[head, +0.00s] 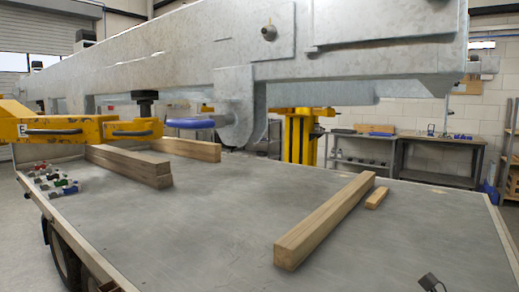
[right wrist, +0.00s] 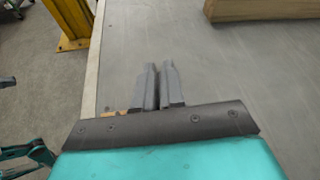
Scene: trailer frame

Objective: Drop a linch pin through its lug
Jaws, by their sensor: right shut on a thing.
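A rounded galvanised lug (head: 238,118) hangs under the long steel trailer frame (head: 150,75) in the head view. A blue, handle-like part (head: 190,123) lies level against its left side; I cannot tell whether it belongs to the lug. My right gripper (right wrist: 158,72) shows in the right wrist view, above the grey deck. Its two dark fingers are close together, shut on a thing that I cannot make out. A small dark item with a thin stem (head: 430,283) is at the bottom right of the head view; I cannot tell what it is. My left gripper is not in view.
Timber beams (head: 325,222) lie on the grey deck (head: 230,220), with a short wood piece (head: 376,198) beside one. A yellow bar (head: 80,130) crosses at left. Small coloured parts (head: 55,183) sit at the left edge. A yellow stand (head: 300,140) rises behind. The middle deck is clear.

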